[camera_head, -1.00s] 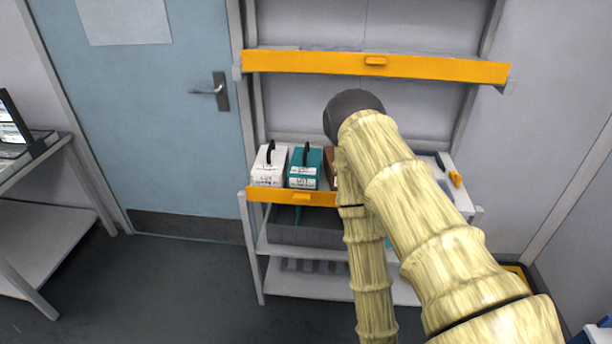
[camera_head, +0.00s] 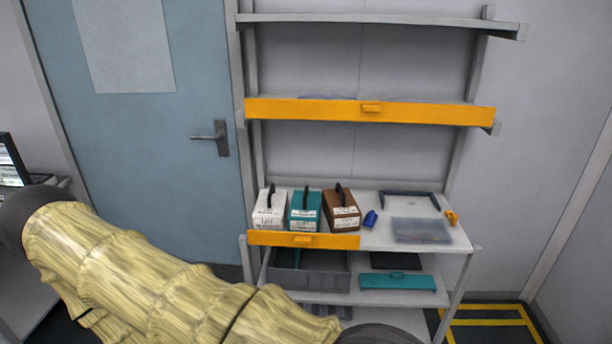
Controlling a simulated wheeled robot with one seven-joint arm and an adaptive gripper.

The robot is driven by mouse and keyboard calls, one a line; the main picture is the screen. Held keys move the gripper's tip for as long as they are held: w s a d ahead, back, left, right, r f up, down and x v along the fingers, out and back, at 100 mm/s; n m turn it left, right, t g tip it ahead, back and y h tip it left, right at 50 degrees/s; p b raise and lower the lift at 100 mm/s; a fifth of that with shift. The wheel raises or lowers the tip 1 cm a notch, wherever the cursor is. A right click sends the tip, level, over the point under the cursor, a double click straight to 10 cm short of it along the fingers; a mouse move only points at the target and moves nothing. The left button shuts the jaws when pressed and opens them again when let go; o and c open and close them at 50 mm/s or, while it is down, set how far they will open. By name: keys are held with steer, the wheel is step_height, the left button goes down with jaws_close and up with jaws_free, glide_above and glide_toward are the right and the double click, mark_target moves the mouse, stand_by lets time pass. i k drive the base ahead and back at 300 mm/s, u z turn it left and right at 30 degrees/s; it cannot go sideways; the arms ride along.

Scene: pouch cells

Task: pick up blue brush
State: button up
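A small blue object (camera_head: 371,219), which looks like the blue brush, lies on the white shelf top (camera_head: 385,238). It is just right of a brown box and apart from it. It is too small to make out bristles or a handle. My gripper is out of view. Only pale, ribbed links of my arm show at the lower left, away from the blue object.
White, teal and brown boxes (camera_head: 340,213) with black handles stand behind an orange front strip (camera_head: 303,240). A clear tray (camera_head: 421,231) and a small orange item (camera_head: 451,217) lie to the right. An orange-fronted shelf (camera_head: 368,111) hangs above. A teal item (camera_head: 398,282) sits below.

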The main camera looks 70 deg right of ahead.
mark_target(369, 222)
steer(key=u, duration=0.2)
steer(key=k, duration=0.7)
steer(key=z, duration=1.2)
